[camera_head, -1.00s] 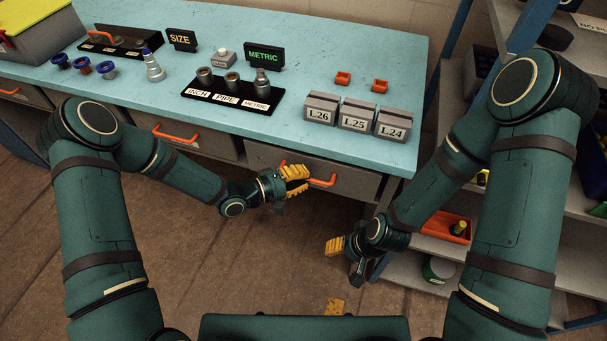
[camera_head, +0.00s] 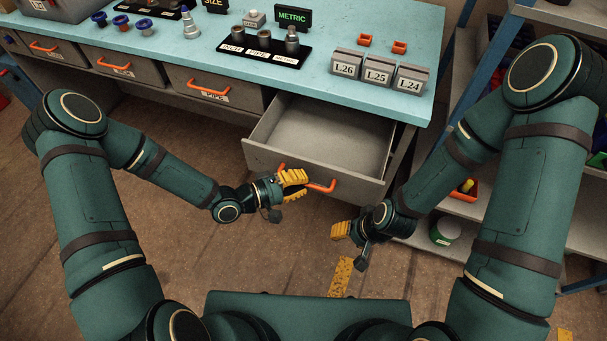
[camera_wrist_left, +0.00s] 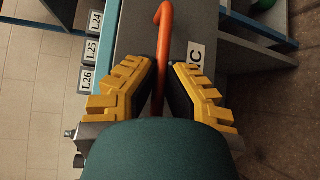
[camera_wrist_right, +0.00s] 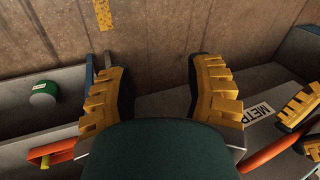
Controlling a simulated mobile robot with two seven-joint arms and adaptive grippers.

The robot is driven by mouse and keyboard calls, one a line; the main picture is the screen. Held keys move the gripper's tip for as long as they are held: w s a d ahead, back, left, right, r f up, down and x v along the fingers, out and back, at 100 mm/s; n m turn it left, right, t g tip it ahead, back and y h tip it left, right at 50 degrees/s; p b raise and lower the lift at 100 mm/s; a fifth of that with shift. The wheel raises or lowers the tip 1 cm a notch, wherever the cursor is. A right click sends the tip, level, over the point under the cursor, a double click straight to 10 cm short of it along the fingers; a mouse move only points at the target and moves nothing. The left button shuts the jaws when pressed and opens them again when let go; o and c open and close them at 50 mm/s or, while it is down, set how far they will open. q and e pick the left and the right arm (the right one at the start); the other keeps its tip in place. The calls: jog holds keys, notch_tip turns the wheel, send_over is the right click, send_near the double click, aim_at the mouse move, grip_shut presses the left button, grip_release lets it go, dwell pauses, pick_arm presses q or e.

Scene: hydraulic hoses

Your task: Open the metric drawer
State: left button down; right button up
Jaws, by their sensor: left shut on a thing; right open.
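The metric drawer (camera_head: 335,140) stands pulled out from under the blue bench, and its grey inside looks empty. Its orange handle (camera_head: 321,187) is on the front panel, and it also shows in the left wrist view (camera_wrist_left: 165,30). My left gripper (camera_head: 292,184) is shut on the left part of this handle, with its yellow fingers on either side of the bar. My right gripper (camera_head: 350,240) is open and empty, below and to the right of the drawer front.
Closed drawers, one labelled PIPE (camera_head: 207,86), line the bench to the left. On the blue bench top (camera_head: 335,35) are a METRIC sign (camera_head: 292,17), a fitting stand (camera_head: 262,55) and grey boxes L26, L25 and L24 (camera_head: 377,72). A shelf with a green-and-white can (camera_head: 445,230) stands at right.

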pick_arm(q)
jog(key=shift+s+a, duration=0.25)
jog(key=shift+s, duration=1)
jog(key=c, duration=1)
grip_release()
jog(key=v, duration=1.2)
jog(key=shift+w, duration=0.1)
